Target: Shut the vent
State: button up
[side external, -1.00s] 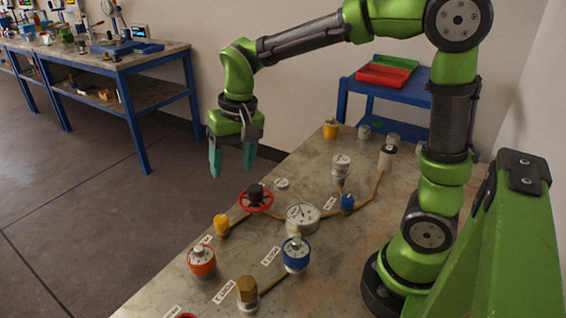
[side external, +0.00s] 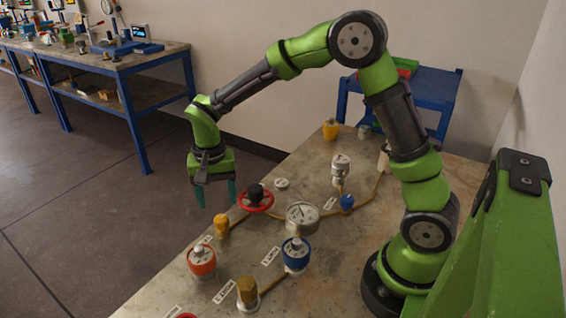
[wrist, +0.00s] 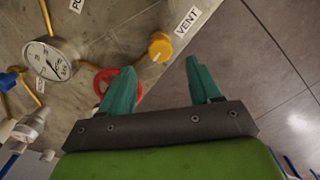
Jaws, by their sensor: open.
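The vent is a small yellow knob (side external: 222,226) near the left edge of the bench in the side view. In the wrist view the yellow knob (wrist: 160,46) sits beside a white label (wrist: 188,20) reading VENT. My gripper (side external: 216,197) is open and empty, pointing down, just above and behind the knob. In the wrist view the knob shows beyond the fingertips of my gripper (wrist: 160,66), roughly between them sideways. The fingers appear apart from the knob. The exact height gap is unclear.
A red handwheel (side external: 256,202) with a black hub stands close right of my gripper, partly behind a finger in the wrist view. A gauge (side external: 302,217), orange (side external: 202,262) and blue (side external: 295,256) capped fittings and a brass fitting (side external: 248,294) stand nearby. Open floor lies left.

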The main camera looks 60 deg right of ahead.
aim_at(221, 218)
notch_tip(221, 218, down, 6)
jog(key=shift+f, duration=0.1)
jog(key=shift+c, duration=0.3)
jog(key=c, duration=1)
